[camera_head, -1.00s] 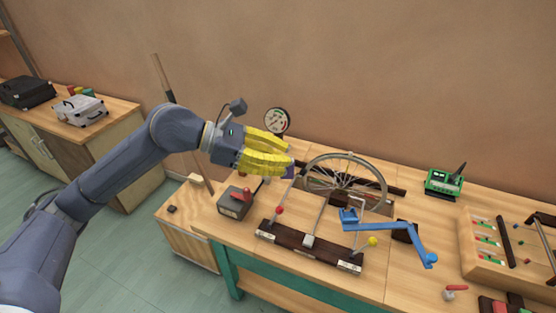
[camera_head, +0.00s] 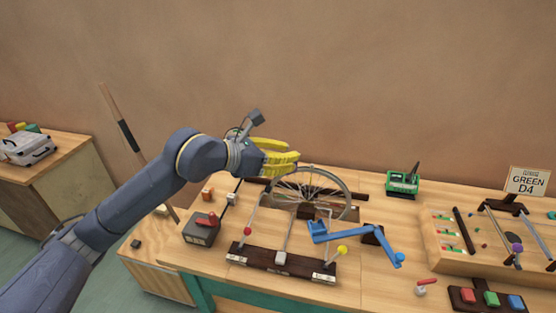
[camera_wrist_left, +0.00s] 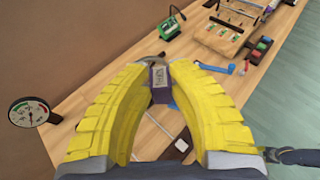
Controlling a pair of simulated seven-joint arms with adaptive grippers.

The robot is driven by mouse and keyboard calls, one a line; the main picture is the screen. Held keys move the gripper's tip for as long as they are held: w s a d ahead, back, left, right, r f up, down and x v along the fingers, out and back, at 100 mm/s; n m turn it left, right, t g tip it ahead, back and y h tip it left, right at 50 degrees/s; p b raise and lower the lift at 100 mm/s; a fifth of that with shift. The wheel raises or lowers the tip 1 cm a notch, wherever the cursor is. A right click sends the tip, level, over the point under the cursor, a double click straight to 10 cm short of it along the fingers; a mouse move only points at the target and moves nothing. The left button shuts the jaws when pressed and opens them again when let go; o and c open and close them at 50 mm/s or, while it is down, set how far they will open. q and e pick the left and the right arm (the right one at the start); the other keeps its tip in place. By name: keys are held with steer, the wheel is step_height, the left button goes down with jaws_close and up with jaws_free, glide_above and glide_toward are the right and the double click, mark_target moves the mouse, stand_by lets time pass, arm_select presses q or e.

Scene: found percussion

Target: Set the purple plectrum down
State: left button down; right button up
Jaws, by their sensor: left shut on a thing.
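The purple plectrum (camera_wrist_left: 160,96) shows in the left wrist view as a small purple block with a grey label on its face. It sits between the yellow fingertips of my left gripper (camera_wrist_left: 157,72), which is shut on it. In the head view my left gripper (camera_head: 297,158) is up over the back of the workbench, just above and behind the spoked wheel (camera_head: 312,173). The plectrum cannot be made out in the head view.
The workbench (camera_head: 365,285) carries a dark bar with levers (camera_head: 282,260), a blue crank (camera_head: 345,235), a grey box with a red lever (camera_head: 201,230) and a green device (camera_head: 402,184). A round gauge (camera_wrist_left: 29,112) stands at left in the wrist view. Bare wood lies right of the wheel.

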arm_select(q)
steer(key=shift+w+f+g, duration=0.1)
steer(key=shift+f+g, duration=0.15)
steer(key=shift+g, duration=0.05)
steer(key=s+a+f+m+g+y, duration=0.1)
steer(key=a+f+m+g, duration=0.1)
steer(key=f+m+g, duration=0.4)
steer(key=s+a+f+m+g+y, duration=0.1)
steer(key=f+m+g, duration=0.4)
steer(key=m+g, duration=0.6)
steer(key=shift+s+a+f+y, duration=0.35)
steer(key=shift+s+a, duration=0.45)
steer(key=shift+a, duration=0.2)
steer(key=shift+g, duration=0.3)
